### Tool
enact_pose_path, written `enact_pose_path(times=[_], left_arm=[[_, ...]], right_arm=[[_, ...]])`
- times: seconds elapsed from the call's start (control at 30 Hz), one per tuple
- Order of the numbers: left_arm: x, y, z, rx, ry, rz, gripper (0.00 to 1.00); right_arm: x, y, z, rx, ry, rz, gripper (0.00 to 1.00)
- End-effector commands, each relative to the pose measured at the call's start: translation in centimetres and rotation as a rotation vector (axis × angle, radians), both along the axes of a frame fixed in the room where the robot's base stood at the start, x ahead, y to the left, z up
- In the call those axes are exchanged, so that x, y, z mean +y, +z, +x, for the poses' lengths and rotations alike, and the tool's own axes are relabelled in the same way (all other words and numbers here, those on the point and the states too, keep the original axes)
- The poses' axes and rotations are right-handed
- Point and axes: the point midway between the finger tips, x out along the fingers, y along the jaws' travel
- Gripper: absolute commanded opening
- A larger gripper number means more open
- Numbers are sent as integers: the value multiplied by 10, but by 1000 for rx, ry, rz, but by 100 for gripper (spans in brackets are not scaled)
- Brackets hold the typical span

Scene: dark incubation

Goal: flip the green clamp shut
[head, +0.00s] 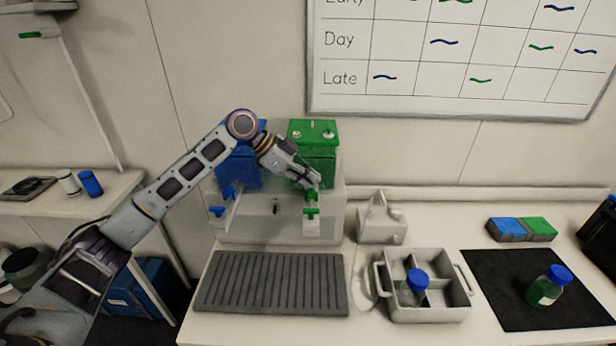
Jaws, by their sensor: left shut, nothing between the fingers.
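The green clamp (311,211) is on the front of the white device, below the green block (313,148) on its top right. My left gripper (314,186) is shut and empty. It points down and to the right, just above the clamp in the picture, in front of the green block. I cannot tell whether it touches the clamp. The blue clamp (217,211) is to the left, under the blue block (238,170), which my arm partly covers. My right gripper is not in view.
A grey ribbed mat (271,284) lies in front of the device. To the right are a divided caddy (431,314) holding a blue-capped bottle (417,281), and a black mat (503,318) with a green bottle (546,288). A white holder (381,222) stands beside the device.

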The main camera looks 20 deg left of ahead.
Motion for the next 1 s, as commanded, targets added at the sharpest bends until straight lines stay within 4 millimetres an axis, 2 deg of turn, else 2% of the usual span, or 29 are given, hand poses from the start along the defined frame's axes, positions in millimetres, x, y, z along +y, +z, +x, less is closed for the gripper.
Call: enact_pose_path(times=[0.3,0.53,0.77,1.0], left_arm=[[-2,3,-8,0,0,1,0],[-2,3,-9,0,0,0,0],[-3,3,-9,0,0,0,0],[-4,8,-9,0,0,0,0]], right_arm=[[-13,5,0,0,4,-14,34],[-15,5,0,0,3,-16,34],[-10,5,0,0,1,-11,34],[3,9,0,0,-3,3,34]])
